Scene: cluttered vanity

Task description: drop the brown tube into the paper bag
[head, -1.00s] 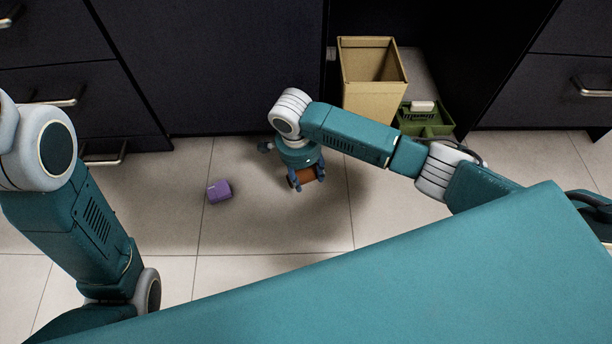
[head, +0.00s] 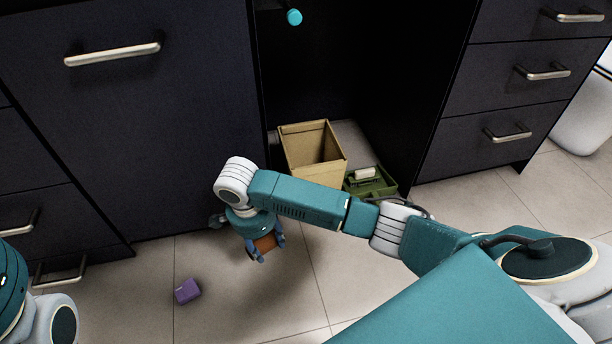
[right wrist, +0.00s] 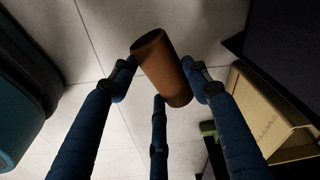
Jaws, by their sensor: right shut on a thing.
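The brown tube (head: 265,244) is held between the fingers of my right gripper (head: 264,250), just above the floor in the head view. In the right wrist view the tube (right wrist: 161,66) is tilted, with blue fingers on both sides of it and another finger below. The paper bag (head: 298,162) is tan, upright and open at the top. It stands in the cabinet recess, behind and to the right of my right gripper, and its edge also shows in the right wrist view (right wrist: 262,112). My left arm shows at the lower left, but its gripper is out of view.
A purple block-like object (head: 187,291) lies on the floor left of my right gripper. A green crate (head: 372,186) with a white item (head: 366,174) stands right of the bag. Dark drawers flank the recess. A teal round object (head: 294,17) shows above.

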